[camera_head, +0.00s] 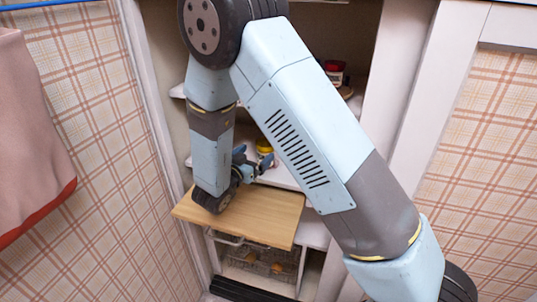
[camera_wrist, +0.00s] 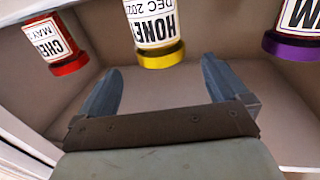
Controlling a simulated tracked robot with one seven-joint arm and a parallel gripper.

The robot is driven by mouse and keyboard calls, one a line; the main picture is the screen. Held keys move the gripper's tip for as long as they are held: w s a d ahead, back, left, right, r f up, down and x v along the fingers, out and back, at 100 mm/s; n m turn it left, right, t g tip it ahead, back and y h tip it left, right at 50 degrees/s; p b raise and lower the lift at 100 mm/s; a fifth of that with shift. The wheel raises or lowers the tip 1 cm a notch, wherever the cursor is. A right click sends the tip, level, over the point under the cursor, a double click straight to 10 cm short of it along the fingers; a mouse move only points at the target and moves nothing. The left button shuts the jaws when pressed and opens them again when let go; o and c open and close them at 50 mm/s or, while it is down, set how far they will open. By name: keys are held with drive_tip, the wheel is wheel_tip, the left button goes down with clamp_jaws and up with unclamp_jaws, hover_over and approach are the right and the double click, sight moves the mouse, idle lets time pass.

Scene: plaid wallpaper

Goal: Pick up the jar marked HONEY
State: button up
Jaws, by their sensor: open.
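The jar marked HONEY (camera_wrist: 154,24) shows at the top middle of the wrist view, with a white label reading "HONE" and "DEC 202" upside down and a yellow lid. The label's last letters are cut off by the angle. In the head view a small yellow-topped jar (camera_head: 264,146) stands on a shelf just beyond the gripper, partly hidden by my arm. My gripper (camera_wrist: 162,66) is open and empty, with its blue fingers spread to either side of the HONEY jar's line. It also shows in the head view (camera_head: 254,160), at the shelf.
A red-lidded jar (camera_wrist: 53,40) marked "CHER" stands left of the HONEY jar in the wrist view, and a purple-lidded jar (camera_wrist: 296,30) right. A wooden board (camera_head: 262,211) juts out below my gripper, above wire baskets (camera_head: 262,258). Another red item (camera_head: 334,67) sits higher up.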

sight(266, 142)
drive_tip(key=shift+x, duration=3.8)
drive_tip(key=shift+r, duration=0.2)
drive_tip(key=c, duration=1.3)
